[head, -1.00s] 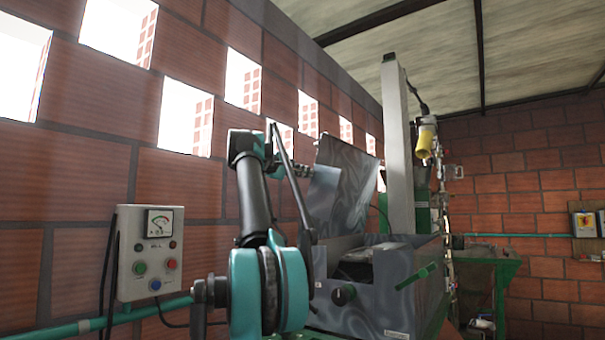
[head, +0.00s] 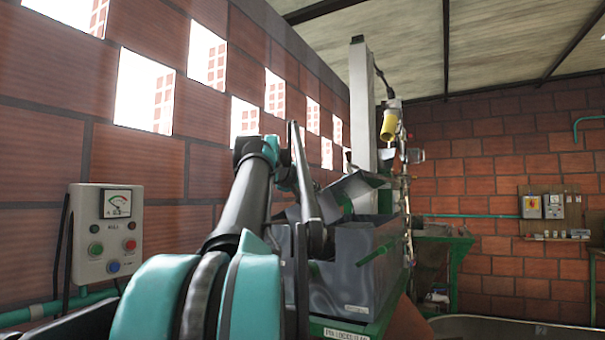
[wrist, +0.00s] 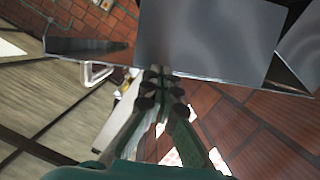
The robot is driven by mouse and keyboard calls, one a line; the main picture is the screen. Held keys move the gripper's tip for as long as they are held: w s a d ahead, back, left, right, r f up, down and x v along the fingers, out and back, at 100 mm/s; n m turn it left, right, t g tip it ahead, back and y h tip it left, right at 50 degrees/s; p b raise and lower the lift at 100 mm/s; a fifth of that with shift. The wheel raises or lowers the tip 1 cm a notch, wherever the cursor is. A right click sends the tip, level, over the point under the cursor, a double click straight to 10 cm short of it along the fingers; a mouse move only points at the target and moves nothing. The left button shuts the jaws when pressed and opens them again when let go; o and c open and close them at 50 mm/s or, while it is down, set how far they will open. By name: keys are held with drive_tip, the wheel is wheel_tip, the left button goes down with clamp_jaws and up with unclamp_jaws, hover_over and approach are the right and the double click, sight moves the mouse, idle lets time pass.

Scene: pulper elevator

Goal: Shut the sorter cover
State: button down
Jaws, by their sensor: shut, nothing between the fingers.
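The sorter is a grey metal box (head: 352,268) at the middle right of the head view. Its grey cover (head: 352,187) is tilted above the box, partly lowered, with a gap below it. In the wrist view the cover shows as a broad grey panel (wrist: 210,38) across the top. My gripper (wrist: 160,82) is shut and empty, its fingertips at the panel's lower edge; I cannot tell whether they touch it. In the head view my arm hides the gripper and part of the cover's left side.
A control box (head: 106,233) with a gauge and buttons is on the brick wall at left. A tall pale column (head: 362,110) and a yellow part (head: 389,125) stand behind the sorter. A grey round-ended basin (head: 520,332) is at lower right.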

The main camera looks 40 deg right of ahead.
sight(324, 223)
drive_tip(key=f+m, duration=0.1)
drive_tip(key=f, duration=0.2)
drive_tip(key=s+f+m, duration=0.1)
drive_tip(key=f, duration=0.1)
drive_tip(key=s+d+f+m+t, duration=0.1)
drive_tip(key=f, duration=0.2)
drive_tip(key=shift+s+d+f+y, duration=0.1)
drive_tip(key=shift+s+f+y, duration=0.2)
drive_tip(key=shift+y, duration=0.1)
drive_tip(key=shift+f+m, duration=0.5)
drive_tip(key=shift+f, duration=0.4)
